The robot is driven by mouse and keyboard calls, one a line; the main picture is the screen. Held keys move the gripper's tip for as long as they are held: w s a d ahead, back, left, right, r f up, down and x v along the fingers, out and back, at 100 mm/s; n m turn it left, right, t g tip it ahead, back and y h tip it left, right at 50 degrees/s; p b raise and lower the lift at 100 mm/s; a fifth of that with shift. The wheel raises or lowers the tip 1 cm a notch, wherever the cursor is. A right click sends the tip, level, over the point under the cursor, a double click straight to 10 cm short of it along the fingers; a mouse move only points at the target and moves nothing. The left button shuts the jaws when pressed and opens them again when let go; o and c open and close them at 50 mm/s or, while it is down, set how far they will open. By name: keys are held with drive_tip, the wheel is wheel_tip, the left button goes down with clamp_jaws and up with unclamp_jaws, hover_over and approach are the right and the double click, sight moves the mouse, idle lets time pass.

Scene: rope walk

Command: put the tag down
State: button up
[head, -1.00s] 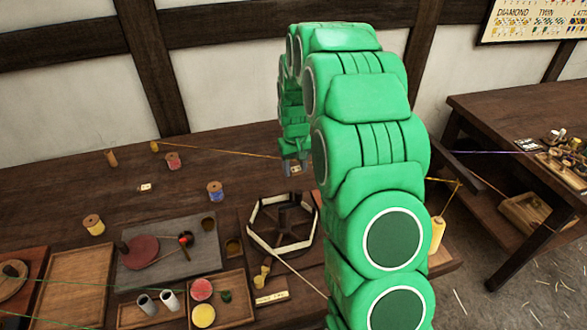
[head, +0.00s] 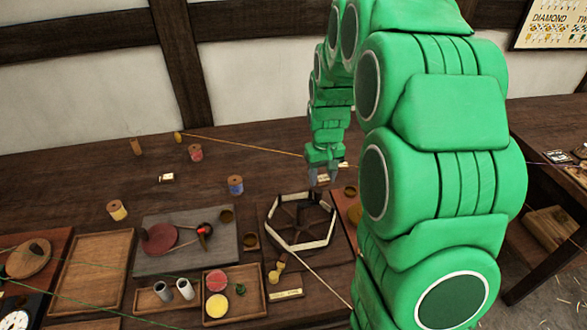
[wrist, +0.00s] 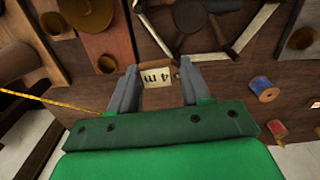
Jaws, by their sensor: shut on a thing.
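My gripper (head: 321,180) is just behind the hexagonal pale-edged frame on the dark bench in the head view. In the wrist view my gripper (wrist: 160,66) has its two grey fingers on either side of a small cream tag (wrist: 156,76) with dark writing, and is shut on it. The tag's face shows to the wrist camera. In the head view the tag is small and partly hidden by the fingers. Whether it touches the bench is not clear.
The hexagonal frame (head: 269,232) is close by. A blue spool (head: 235,185), a red spool (head: 195,153) and another small tag (head: 166,178) stand or lie to the left. A taut yellow cord (head: 240,143) runs behind. Bare bench (head: 90,175) shows at left.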

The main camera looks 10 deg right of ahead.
drive_tip(key=w+a, duration=0.7)
drive_tip(key=a, duration=0.2)
drive_tip(key=m, duration=0.1)
hover_over(240, 167)
drive_tip(key=s, duration=0.1)
drive_tip(key=f, duration=0.8)
drive_tip(key=shift+s+d, duration=0.2)
drive_tip(key=shift+d, duration=0.05)
drive_tip(key=shift+w+a+f, duration=0.15)
drive_tip(key=shift+w+f, duration=0.55)
drive_tip(key=shift+f, duration=1.65)
drive_tip(key=shift+f, duration=0.1)
drive_tip(key=o, duration=1)
